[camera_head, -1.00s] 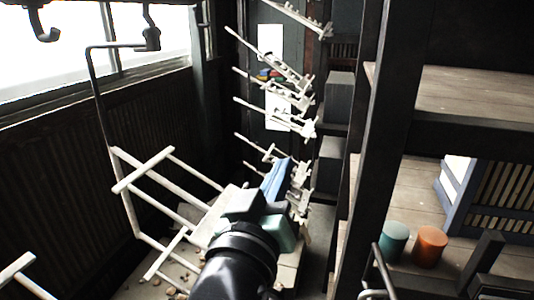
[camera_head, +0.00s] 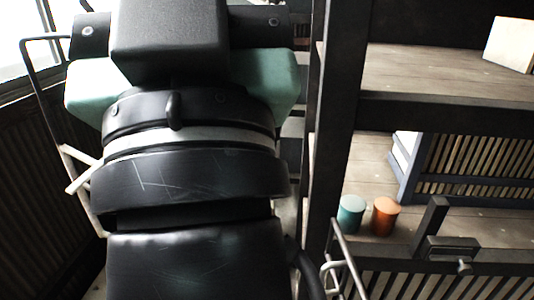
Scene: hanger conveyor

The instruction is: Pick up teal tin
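The teal tin (camera_head: 351,214) is a short upright cylinder with a lighter top. It stands on a wooden surface at the lower right of the head view, beside an orange tin (camera_head: 384,216) of similar size. My arm fills the left and middle of the view, well to the left of the tin and much nearer the camera. The fingers of my gripper do not show, so I cannot see whether it holds anything.
A dark post (camera_head: 332,130) stands between my arm and the tins. A wooden shelf (camera_head: 440,80) lies above them. A slatted blue-framed crate (camera_head: 465,165) stands behind, and a dark railing (camera_head: 440,262) and pale metal bars (camera_head: 345,262) are in front.

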